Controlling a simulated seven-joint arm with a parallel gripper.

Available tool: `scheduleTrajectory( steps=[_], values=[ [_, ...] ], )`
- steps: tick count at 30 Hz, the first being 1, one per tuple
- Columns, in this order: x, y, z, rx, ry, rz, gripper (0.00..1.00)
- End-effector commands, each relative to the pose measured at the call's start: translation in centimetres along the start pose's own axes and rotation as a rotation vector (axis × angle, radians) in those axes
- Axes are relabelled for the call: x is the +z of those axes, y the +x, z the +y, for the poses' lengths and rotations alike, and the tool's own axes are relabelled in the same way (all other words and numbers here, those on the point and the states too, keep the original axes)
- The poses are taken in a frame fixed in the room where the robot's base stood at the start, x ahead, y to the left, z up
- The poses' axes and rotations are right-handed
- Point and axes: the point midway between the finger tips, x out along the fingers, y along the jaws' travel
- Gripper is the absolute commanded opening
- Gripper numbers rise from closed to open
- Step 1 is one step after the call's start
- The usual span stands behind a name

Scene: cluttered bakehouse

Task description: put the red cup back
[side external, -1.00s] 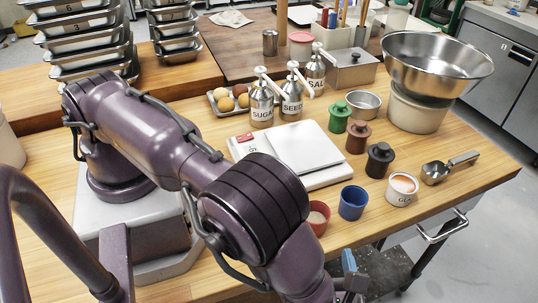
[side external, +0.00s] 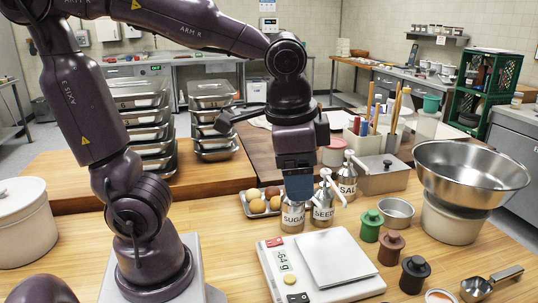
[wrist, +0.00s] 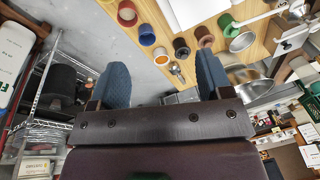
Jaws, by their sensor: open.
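The red cup (wrist: 127,13) stands upright near the table edge at the top of the wrist view, with something pale inside. The blue cup (wrist: 146,35) is beside it, then a white cup (wrist: 161,57) with orange contents. The red cup is outside the side view now. My gripper (wrist: 160,64) is open and empty, its two blue fingers wide apart. In the side view my gripper (side external: 298,190) hangs in the air, in front of the sugar and seed dispensers in the picture, apart from the cups.
Green (side external: 371,226), brown (side external: 391,248) and black (side external: 414,274) lidded pots stand right of the scale (side external: 290,280). A steel bowl (side external: 455,175) on a pale base and a measuring scoop (side external: 490,285) are further right. Stacked trays (side external: 142,125) stand behind.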

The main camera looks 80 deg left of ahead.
Motion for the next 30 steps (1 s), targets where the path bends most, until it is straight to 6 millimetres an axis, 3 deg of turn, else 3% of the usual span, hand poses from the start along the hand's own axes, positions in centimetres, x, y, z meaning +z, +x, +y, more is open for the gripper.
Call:
scheduleTrajectory(
  steps=[3,9,30],
  values=[
    [2.2,-1.5,-0.8,0.028,-0.163,0.157,0.72],
    [3.9,-2.4,-1.2,0.047,-0.308,0.305,0.72],
    [4.1,-2.5,-1.2,0.051,-0.33,0.329,0.72]
  ],
)
